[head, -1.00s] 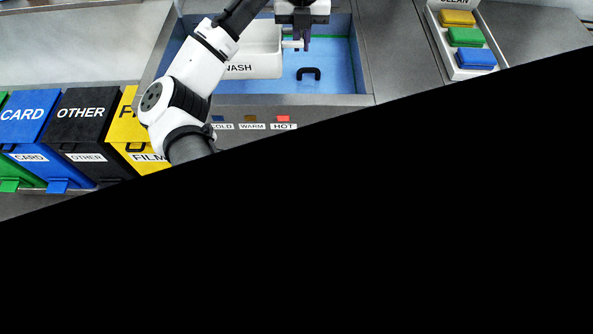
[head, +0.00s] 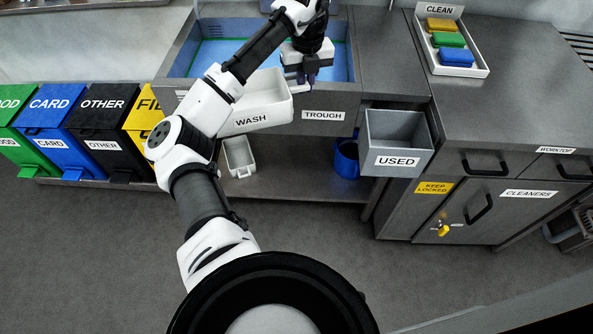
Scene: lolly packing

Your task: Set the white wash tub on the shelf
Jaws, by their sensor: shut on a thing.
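The white wash tub (head: 272,92), labelled WASH, hangs in front of the trough (head: 345,98), raised above the floor and roughly level. My gripper (head: 303,77) is shut on the tub's right end; the fingertips are partly hidden. My arm crosses in front of the tub's left part and hides it. The low shelf (head: 305,178) lies under the trough. A small pale container (head: 239,155) and a blue bucket (head: 346,158) are on it, with bare shelf between them.
A grey USED bin (head: 397,142) sticks out right of the trough. A CLEAN tray (head: 480,65) with coloured sponges is on the worktop. Several lidded waste bins (head: 98,120) stand at the left. The floor (head: 400,270) in front is clear.

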